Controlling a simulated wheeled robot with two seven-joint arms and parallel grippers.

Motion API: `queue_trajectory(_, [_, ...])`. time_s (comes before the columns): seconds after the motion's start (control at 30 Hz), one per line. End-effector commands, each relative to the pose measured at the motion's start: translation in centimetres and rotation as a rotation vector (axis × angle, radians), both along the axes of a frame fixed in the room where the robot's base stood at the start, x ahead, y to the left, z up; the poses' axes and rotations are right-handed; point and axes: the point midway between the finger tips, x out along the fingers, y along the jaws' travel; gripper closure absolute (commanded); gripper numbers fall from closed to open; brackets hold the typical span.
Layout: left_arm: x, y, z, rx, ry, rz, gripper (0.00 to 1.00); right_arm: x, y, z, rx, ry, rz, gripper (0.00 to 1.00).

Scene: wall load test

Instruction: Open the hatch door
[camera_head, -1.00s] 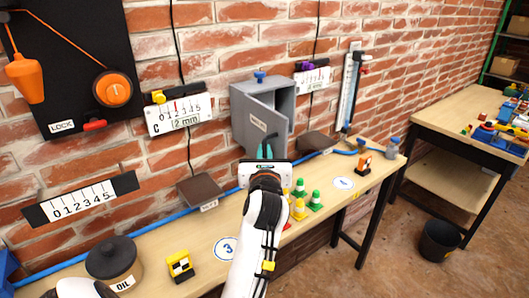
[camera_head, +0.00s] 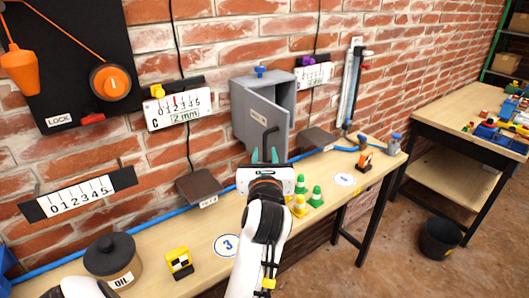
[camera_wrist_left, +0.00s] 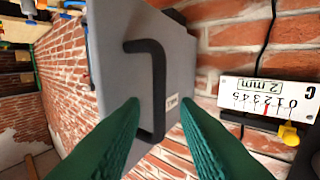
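The grey hatch box (camera_head: 286,88) is on the brick wall in the middle of the head view. Its door (camera_head: 250,125) has a pale label and a black bent handle (camera_head: 270,138). The door seems to stand ajar, with its right edge out from the box. My left gripper (camera_head: 264,156) is in front of the door's lower part, its teal fingers apart. In the left wrist view, the handle (camera_wrist_left: 158,85) stands upright against the door (camera_wrist_left: 115,60). Its lower end shows between the open fingertips (camera_wrist_left: 160,103); contact cannot be told. My right gripper is not in view.
A blue hose (camera_head: 150,216) runs along the wall. Gauges flank the hatch.

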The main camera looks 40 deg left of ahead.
Motion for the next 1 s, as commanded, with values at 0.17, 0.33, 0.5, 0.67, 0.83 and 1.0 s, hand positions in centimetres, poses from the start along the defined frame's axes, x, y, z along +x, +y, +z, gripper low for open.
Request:
queue_trajectory(0.17, [-1.9, -1.6, -0.2, -0.001, -0.001, 0.0, 0.72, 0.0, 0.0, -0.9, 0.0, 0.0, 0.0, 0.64])
queue_trajectory(0.33, [-2.6, -2.1, 0.0, -0.002, -0.001, 0.001, 0.72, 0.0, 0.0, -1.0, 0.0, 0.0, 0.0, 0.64])
queue_trajectory(0.5, [-2.6, -2.1, 0.0, -0.001, -0.001, 0.002, 0.72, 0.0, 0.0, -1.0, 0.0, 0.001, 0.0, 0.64])
queue_trajectory(0.67, [-2.6, -2.1, 0.0, -0.001, -0.001, 0.001, 0.72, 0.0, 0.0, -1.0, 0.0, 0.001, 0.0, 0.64])
queue_trajectory(0.83, [-2.6, -2.0, 0.0, 0.002, -0.001, 0.002, 0.72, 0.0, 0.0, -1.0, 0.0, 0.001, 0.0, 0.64])
queue_trajectory(1.0, [-3.6, -1.7, 1.8, 0.185, -0.029, 0.046, 0.72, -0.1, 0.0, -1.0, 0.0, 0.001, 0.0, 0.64])
